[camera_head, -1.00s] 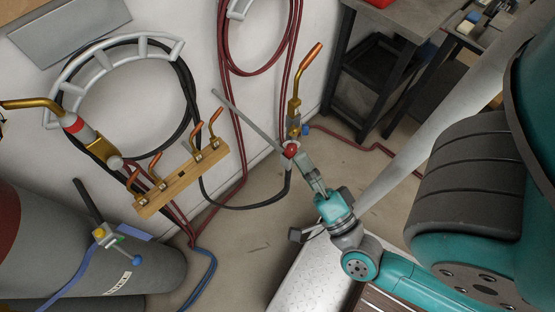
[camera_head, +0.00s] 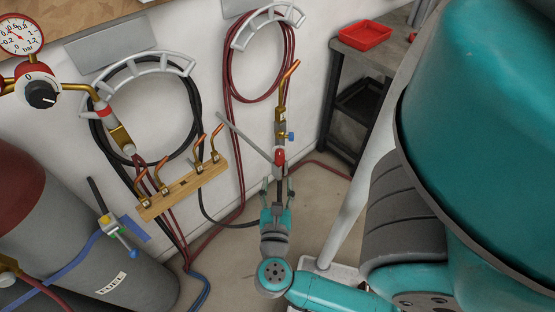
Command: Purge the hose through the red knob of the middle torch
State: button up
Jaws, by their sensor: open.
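A torch (camera_head: 281,110) with a copper tip stands upright in the picture, at centre right against the wall. It has a blue knob (camera_head: 291,135) on its right side and a red knob (camera_head: 279,156) lower down. My gripper (camera_head: 278,182) is open just below the red knob, its fingers apart on either side of the torch's lower part. I cannot tell whether they touch it. A grey rod (camera_head: 240,133) slants from upper left toward the red knob. Which torch counts as the middle one is not clear.
A wooden rack (camera_head: 184,190) with several copper tips is left of my gripper. Gas cylinders (camera_head: 70,250) stand at lower left, with a gauge (camera_head: 20,35) above. Coiled black and red hoses hang on the wall. A red tray (camera_head: 364,36) sits on a bench at upper right.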

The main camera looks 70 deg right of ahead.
aim_at(280, 155)
jog(key=shift+x, duration=4.8)
grip_shut()
